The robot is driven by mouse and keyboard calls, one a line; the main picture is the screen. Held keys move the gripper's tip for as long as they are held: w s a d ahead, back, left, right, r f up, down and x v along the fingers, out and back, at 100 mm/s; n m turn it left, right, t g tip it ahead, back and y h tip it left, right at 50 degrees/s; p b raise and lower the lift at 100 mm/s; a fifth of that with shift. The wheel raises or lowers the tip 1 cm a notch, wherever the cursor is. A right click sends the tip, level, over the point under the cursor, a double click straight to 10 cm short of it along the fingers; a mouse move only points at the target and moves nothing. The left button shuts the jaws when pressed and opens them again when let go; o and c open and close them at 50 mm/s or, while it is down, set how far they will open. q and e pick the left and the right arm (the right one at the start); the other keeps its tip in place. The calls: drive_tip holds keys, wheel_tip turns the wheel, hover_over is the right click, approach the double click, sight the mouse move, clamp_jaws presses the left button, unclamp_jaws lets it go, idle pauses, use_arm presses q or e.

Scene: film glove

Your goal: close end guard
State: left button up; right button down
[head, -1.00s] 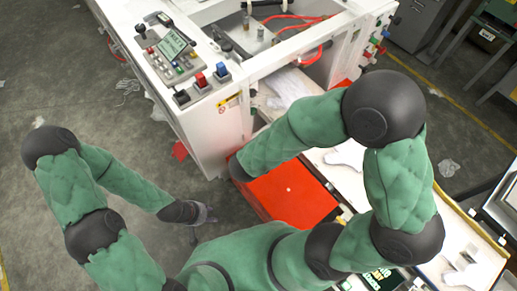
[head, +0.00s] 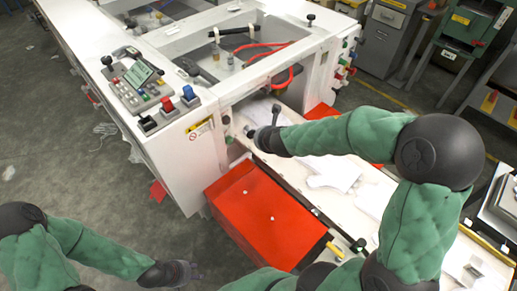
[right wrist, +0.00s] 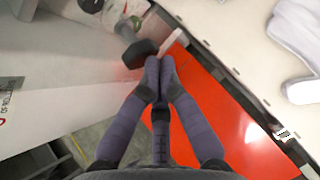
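The white machine (head: 185,150) has an open end, with a white frame (head: 325,38) around its upper opening. I cannot tell for sure which part is the end guard. My right gripper (head: 258,137) is at the open end, beside an upright dark lever (head: 276,113). In the right wrist view its fingertips (right wrist: 160,66) are together. A black block-shaped knob (right wrist: 136,54) on a rod is at the left fingertip. I cannot tell if they touch. My left gripper (head: 185,273) is low at the left, over the floor, away from the machine; its finger opening is unclear.
A red box-like cover (head: 265,215) stands below my right arm. A pale table (head: 345,205) with white film gloves (head: 330,172) extends from the end. A control panel (head: 140,85) is on the machine's top.

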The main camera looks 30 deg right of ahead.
drive_tip(key=shift+w+d, duration=0.25)
drive_tip(key=shift+w, duration=0.4)
drive_tip(key=shift+w+d, duration=0.2)
drive_tip(key=shift+w, duration=0.4)
drive_tip(key=shift+r, duration=0.15)
drive_tip(key=v, duration=1.1)
drive_tip(key=shift+s+r, duration=0.2)
drive_tip(key=shift+s, duration=0.1)
